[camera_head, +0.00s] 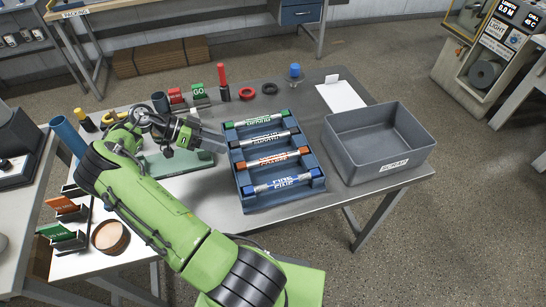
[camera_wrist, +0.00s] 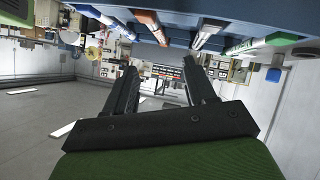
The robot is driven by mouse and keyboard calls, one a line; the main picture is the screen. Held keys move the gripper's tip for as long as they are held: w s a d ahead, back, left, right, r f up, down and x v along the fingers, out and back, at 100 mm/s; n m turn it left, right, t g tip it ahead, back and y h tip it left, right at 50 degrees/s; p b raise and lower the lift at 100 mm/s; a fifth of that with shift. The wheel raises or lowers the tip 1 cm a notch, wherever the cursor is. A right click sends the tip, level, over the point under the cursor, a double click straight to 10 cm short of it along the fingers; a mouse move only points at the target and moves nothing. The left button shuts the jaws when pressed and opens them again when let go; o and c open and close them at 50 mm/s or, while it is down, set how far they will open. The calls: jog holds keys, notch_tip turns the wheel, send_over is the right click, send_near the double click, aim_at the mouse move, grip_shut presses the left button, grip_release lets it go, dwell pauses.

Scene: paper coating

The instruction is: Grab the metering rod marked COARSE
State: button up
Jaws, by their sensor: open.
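Four colour-ended metering rods lie across a blue rack (camera_head: 232,178): a green rod (camera_head: 262,119), a dark rod (camera_head: 264,138), an orange rod (camera_head: 272,160) and a blue rod (camera_head: 284,183). Their lettering is too small for me to tell surely which reads COARSE. My gripper (camera_head: 217,142) is open and empty at the rack's left side, near the dark and orange rods. In the wrist view, my gripper's fingers (camera_wrist: 160,75) point toward the rack, with the orange rod (camera_wrist: 150,25) and dark rod (camera_wrist: 207,34) above them; the green rod (camera_wrist: 262,42) is at right.
A grey bin (camera_head: 375,150) stands right of the rack. A green plate (camera_head: 177,163) lies left, partly under my arm.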

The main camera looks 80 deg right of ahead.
jog(key=b, duration=0.2)
send_near(273, 159)
jog(key=shift+s+d+f, duration=0.35)
jog(key=shift+f, duration=0.15)
jog(key=shift+s+d+f, duration=0.3)
jog(key=shift+f, duration=0.2)
jog(key=x, duration=0.6)
jog(key=shift+s+r, duration=0.1)
jog(key=shift+r, duration=0.1)
grip_shut()
